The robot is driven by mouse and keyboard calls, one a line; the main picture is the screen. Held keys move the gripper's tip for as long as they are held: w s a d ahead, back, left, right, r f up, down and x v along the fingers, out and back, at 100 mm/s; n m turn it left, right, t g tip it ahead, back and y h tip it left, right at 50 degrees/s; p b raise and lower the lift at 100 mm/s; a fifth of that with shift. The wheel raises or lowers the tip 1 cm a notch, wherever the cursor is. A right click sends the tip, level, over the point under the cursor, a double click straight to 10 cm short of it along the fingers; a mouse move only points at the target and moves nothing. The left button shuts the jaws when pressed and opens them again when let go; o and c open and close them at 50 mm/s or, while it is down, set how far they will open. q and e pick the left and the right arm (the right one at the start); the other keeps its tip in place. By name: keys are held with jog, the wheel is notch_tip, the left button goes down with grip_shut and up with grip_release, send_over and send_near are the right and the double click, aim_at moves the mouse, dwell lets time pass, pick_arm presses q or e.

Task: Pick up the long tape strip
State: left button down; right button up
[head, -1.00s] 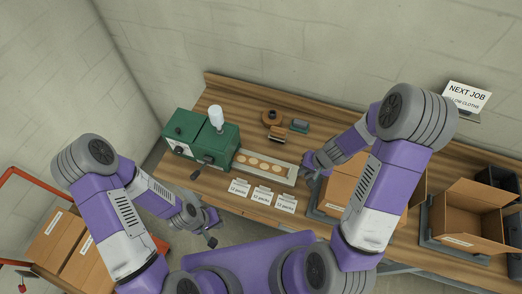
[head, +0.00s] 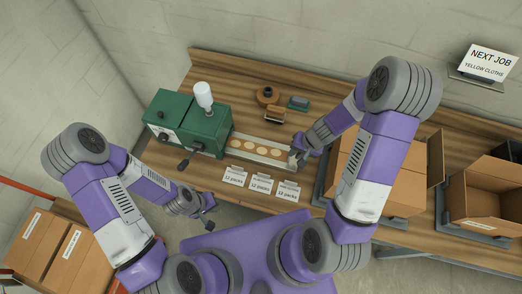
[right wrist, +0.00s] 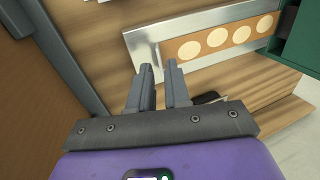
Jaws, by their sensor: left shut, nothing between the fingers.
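My right gripper (head: 297,160) is over the bench at the right end of the metal tray. In the right wrist view its fingers (right wrist: 158,66) are a little apart, with nothing visible between them. My left gripper (head: 212,224) is shut and empty, low in front of the bench.
A green machine (head: 188,122) stands left on the bench, with a metal tray (head: 236,150) holding several round pale discs. Cards marked with pack counts (head: 261,183) line the front. Open cartons (head: 485,203) stand right. A grey-green block (head: 298,103) lies beside the roll.

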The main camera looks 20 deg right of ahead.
aim_at(290, 161)
jog(key=b+x, duration=0.2)
jog(key=x, duration=0.3)
jog(key=shift+d+f, duration=0.1)
jog(key=shift+d, duration=0.05)
grip_shut()
